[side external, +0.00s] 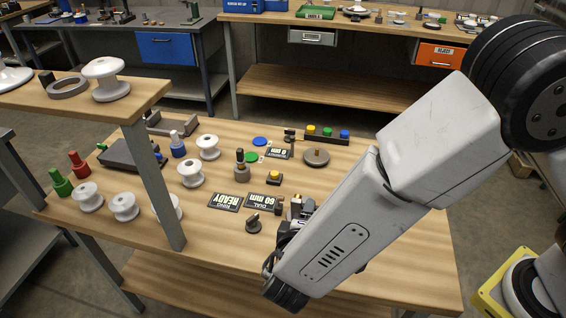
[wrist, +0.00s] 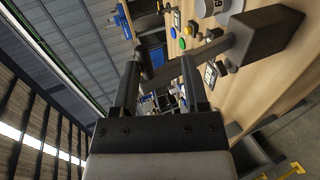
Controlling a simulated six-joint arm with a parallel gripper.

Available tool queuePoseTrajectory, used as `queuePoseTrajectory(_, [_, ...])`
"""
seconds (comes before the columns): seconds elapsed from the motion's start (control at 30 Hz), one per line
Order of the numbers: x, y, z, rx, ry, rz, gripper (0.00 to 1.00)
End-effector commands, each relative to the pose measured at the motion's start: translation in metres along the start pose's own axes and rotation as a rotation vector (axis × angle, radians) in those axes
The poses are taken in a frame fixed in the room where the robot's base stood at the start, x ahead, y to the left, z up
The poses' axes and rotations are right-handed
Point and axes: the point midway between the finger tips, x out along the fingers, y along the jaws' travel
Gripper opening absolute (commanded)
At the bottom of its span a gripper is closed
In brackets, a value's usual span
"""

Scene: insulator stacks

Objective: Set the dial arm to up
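In the wrist view, my gripper (wrist: 160,68) has its two dark fingers apart. A dark grey bar (wrist: 215,50), which looks like the dial arm, runs from a dark block (wrist: 266,36) at upper right towards the space between the fingertips. It crosses near the right finger; I cannot tell whether it touches. In the side view, my arm covers most of the gripper and the dial. Small dark parts (side external: 280,206) show beside my wrist, next to the black "DIAL 60 mm" plate (side external: 262,203). The arm's angle is not clear there.
A dark knob (side external: 253,222) and a "RING READY" plate (side external: 226,202) lie close by. White spools (side external: 190,173) stand to the left. A yellow button box (side external: 274,177), a round brown disc (side external: 316,156) and a three-button box (side external: 327,134) sit further back. A raised shelf (side external: 140,92) stands left.

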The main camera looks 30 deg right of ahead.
Motion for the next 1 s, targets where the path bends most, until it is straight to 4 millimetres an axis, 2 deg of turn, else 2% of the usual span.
queuePoseTrajectory(0.47, [-0.005,0.002,-0.003,0.005,0.007,0.002,0.53])
queuePoseTrajectory(0.67, [-0.02,0.002,-0.003,0.004,0.009,0.002,0.53])
queuePoseTrajectory(0.9, [-0.055,0.001,-0.001,0.002,0.007,0.0,0.53])
queuePoseTrajectory(1.0, [-0.057,0.017,-0.002,0.007,0.005,-0.001,0.53])
